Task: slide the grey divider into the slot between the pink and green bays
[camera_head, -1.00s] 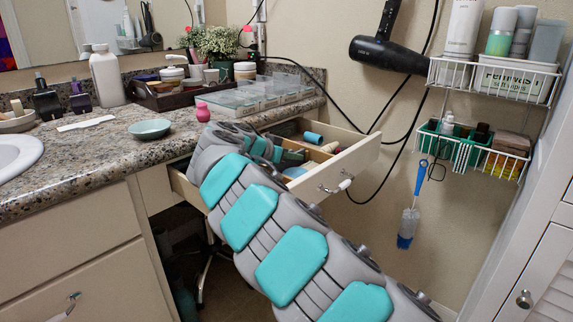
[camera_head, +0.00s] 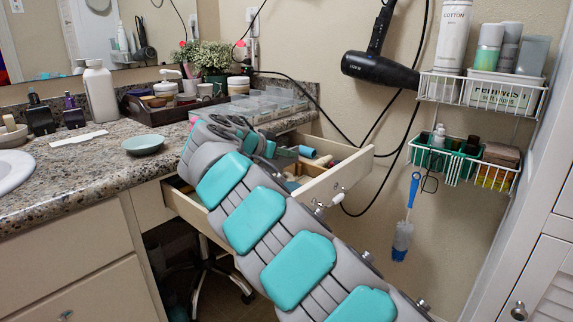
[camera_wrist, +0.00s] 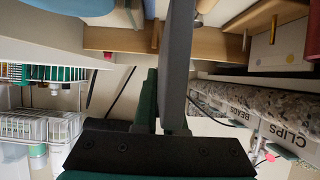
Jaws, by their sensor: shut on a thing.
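In the wrist view a thin grey panel, the grey divider (camera_wrist: 179,55), stands edge-on in my gripper (camera_wrist: 165,85) and reaches up past the top of the picture. A dark green finger lies along its left side. Beyond it are tan wooden walls of the drawer's inside (camera_wrist: 115,38). In the head view the open drawer (camera_head: 340,180) holds wooden compartments, and my arm covers its left part. My gripper is mostly hidden there by my arm. I cannot pick out the pink bay, the green bay or the slot between them.
A blue cylinder (camera_head: 307,151) lies in the drawer. The speckled counter (camera_head: 95,165) holds a teal dish (camera_head: 143,144), a tray of jars (camera_head: 165,112) and clear boxes (camera_head: 262,105). A hair dryer (camera_head: 378,68) and white wire racks (camera_head: 485,92) hang on the wall to the right.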

